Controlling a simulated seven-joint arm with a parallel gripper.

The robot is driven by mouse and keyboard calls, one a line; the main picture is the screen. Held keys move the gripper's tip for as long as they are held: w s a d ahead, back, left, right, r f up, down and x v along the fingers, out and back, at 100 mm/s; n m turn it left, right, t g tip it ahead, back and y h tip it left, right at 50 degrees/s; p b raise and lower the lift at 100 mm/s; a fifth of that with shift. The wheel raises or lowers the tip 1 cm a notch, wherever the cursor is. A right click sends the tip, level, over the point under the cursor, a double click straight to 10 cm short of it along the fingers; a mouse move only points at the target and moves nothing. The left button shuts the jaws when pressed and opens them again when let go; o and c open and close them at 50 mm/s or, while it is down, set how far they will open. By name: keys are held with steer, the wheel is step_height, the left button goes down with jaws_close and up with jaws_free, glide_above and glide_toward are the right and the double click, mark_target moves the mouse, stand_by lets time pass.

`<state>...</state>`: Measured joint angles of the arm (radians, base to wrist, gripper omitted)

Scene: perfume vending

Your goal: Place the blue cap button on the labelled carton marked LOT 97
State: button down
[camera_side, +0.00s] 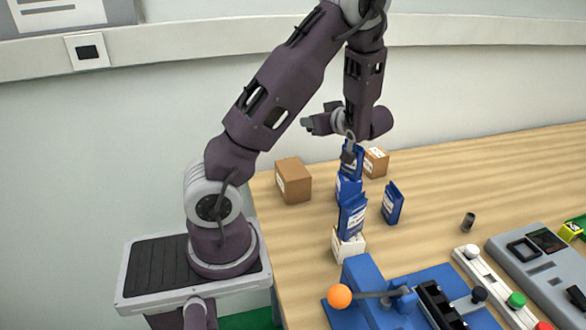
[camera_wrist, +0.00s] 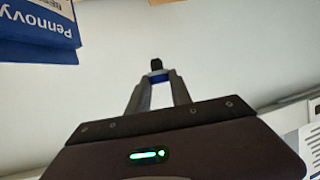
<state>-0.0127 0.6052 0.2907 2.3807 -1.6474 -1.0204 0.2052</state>
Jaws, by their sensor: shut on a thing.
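In the wrist view my gripper (camera_wrist: 157,80) has its two fingers closed together on a small thing with a blue band and a dark end, which I take for the blue cap button (camera_wrist: 157,75). In the side view my gripper (camera_side: 349,146) points down over the blue packs, and the small thing cannot be told apart there. Brown cartons with white labels stand on the table: one at the left (camera_side: 293,181) and a smaller one behind the packs (camera_side: 376,163). A white carton (camera_side: 348,246) stands under the blue packs. The lettering is too small to read, so I cannot tell which is LOT 97.
Blue packs (camera_side: 352,217) cluster closely below my gripper; another stands apart (camera_side: 392,204). A blue pack (camera_wrist: 35,30) reading "Pennovy" is near in the wrist view. A blue lever fixture (camera_side: 362,272) with an orange ball (camera_side: 339,296) stands in front. Free table lies behind right.

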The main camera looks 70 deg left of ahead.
steer(key=n+g, duration=0.2)
glide_above(296, 170)
steer(key=shift+h, duration=0.3)
step_height(296, 170, down, 10)
steer(key=shift+s, duration=0.1)
steer(key=shift+f, duration=0.2)
steer(key=c, duration=1.2)
jaws_free()
steer(key=shift+o, duration=0.2)
